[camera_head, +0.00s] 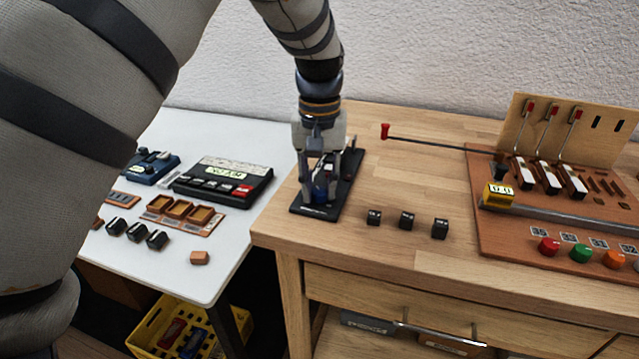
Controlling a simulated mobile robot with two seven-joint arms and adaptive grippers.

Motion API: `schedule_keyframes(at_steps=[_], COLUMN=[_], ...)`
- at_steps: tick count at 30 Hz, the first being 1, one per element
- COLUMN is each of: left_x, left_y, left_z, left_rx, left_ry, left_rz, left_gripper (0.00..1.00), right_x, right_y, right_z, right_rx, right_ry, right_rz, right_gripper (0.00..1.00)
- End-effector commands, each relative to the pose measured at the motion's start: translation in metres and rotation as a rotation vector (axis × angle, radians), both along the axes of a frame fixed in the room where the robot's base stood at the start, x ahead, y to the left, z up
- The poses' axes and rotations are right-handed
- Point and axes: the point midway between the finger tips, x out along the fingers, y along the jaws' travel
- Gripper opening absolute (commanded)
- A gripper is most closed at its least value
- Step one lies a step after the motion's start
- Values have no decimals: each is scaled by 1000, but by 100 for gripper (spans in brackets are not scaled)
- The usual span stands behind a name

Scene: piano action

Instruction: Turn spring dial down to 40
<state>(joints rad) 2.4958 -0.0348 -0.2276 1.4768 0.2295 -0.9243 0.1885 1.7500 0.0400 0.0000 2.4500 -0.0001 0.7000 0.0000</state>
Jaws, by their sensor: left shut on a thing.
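My left gripper (320,196) comes down from above over a small black-based device (346,178) at the left end of the wooden bench. Its fingers are shut around a dark blue knob-like part (319,187) of this device. The fingers hide most of that part, and I cannot read any scale or number on it. No label tells whether this is the spring dial. A yellow readout (499,194) on the brown board to the right seems to show 0.0. My right gripper is not in view.
The brown board (479,226) carries levers, coloured buttons and a rod with a red tip (385,131) reaching left. Several small black blocks (407,220) lie on the wooden bench (420,176). A white table (215,255) at left holds a black console (222,181) and trays. A yellow crate (150,330) stands below.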

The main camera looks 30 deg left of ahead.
Motion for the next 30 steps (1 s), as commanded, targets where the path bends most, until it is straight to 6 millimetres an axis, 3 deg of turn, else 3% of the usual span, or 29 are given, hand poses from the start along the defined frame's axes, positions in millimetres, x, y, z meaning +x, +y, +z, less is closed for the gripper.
schedule_keyframes(at_steps=[30], left_x=[0], left_y=[1], left_z=[-1], left_rx=[1], left_ry=[1], left_rz=[957], left_gripper=[0], right_x=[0], right_y=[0], right_z=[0], right_rx=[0], right_ry=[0], right_rz=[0], right_gripper=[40])
